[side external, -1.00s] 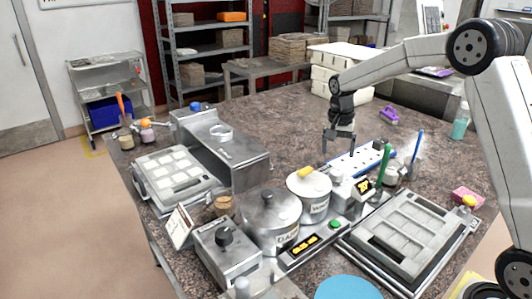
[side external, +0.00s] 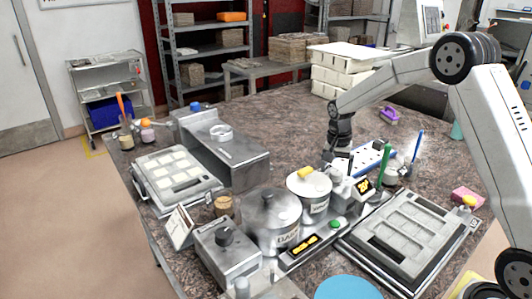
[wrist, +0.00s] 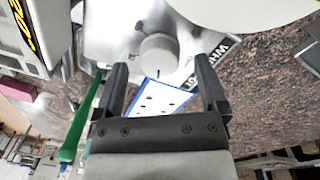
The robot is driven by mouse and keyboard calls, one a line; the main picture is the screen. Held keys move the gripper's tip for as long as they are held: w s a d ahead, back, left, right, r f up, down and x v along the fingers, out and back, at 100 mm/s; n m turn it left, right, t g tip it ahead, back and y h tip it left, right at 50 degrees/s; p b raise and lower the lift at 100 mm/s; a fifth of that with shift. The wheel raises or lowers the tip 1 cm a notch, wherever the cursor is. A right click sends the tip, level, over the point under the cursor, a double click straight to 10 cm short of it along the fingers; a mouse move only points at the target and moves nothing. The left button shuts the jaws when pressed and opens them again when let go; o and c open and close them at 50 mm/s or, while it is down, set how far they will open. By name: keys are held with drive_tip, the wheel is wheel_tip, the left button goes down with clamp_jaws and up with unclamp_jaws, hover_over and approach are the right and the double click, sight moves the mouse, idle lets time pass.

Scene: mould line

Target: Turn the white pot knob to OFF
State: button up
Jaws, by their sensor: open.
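The white pot knob (wrist: 158,54) is a pale round knob on a metal housing (wrist: 120,30). In the wrist view it lies between and just beyond my open fingertips (wrist: 160,66), apart from both as far as I can tell. A short dark mark shows on its lower edge. The white pot (wrist: 245,10) with its dark label is at the upper right there. In the side view the pot (side external: 308,190) stands in front of my gripper (side external: 338,162); the knob and fingertips are not clear there.
A dark-labelled pot (side external: 270,222) stands left of the white pot. A green-handled tool (side external: 385,164) rises to the right of my gripper; it also shows beside my left finger in the wrist view (wrist: 82,120).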

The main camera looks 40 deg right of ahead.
drive_tip(key=shift+f, duration=0.65)
clamp_jaws()
drive_tip(key=shift+n, duration=0.3)
drive_tip(key=n, duration=0.5)
drive_tip(key=shift+n, duration=0.4)
drive_tip(key=n, duration=0.6)
drive_tip(key=shift+s+t, duration=0.1)
drive_tip(key=shift+t, duration=0.2)
